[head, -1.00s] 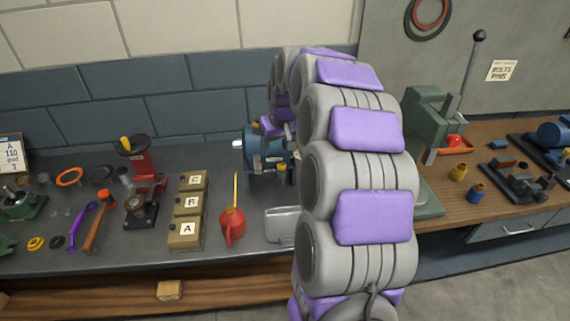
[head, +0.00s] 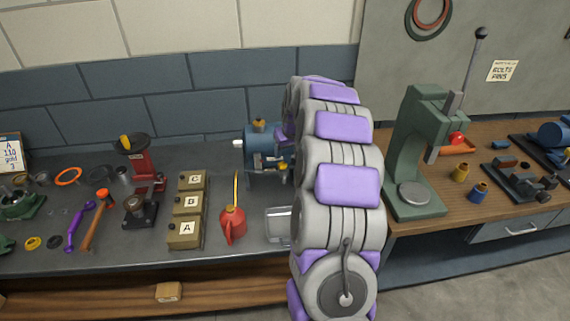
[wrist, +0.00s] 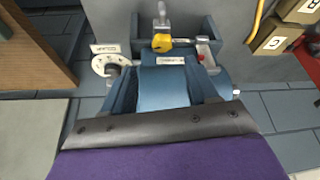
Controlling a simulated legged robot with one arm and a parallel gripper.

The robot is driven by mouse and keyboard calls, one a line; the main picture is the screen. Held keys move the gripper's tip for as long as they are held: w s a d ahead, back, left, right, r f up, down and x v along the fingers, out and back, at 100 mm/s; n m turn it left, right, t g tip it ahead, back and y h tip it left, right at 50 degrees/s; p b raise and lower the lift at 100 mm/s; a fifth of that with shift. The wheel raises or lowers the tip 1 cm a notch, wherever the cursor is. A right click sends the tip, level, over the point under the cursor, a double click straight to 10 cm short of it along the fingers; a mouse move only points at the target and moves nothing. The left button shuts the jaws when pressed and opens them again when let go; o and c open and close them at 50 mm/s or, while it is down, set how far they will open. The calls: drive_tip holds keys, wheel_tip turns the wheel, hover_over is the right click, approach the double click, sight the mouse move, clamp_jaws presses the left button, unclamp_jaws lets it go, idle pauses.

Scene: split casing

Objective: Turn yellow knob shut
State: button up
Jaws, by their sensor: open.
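The blue machine (head: 262,142) stands at the back of the grey bench, partly hidden by my arm in the head view. In the wrist view, a yellow knob (wrist: 175,41) sits by a metal stem beyond the rounded blue body (wrist: 163,88). I cannot tell which yellow part in the head view it matches. My gripper (wrist: 158,126), a dark-edged purple part, is open at the bottom of the wrist view, apart from the knob. My gripper is hidden in the head view.
A red oil can (head: 232,224), boxes lettered A, B and C (head: 187,205), and a clear tray (head: 279,226) stand near the machine. A green press (head: 408,155) stands to the right. A round dial (wrist: 110,65) and a red button (wrist: 203,55) flank the knob.

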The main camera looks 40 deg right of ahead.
sight(283, 164)
drive_tip(key=x, duration=0.2)
drive_tip(key=b+x, duration=0.1)
drive_tip(key=x, duration=0.2)
drive_tip(key=a+x, duration=0.1)
drive_tip(key=x, duration=0.1)
drive_tip(key=shift+w+d+f, duration=0.15)
drive_tip(key=shift+f, duration=0.05)
drive_tip(key=shift+d+f, duration=0.3)
drive_tip(key=shift+d, duration=0.2)
drive_tip(key=shift+a+r, duration=0.1)
drive_tip(key=shift+a, duration=0.4)
drive_tip(key=c, duration=0.4)
drive_tip(key=shift+d, duration=0.15)
drive_tip(key=c, duration=0.6)
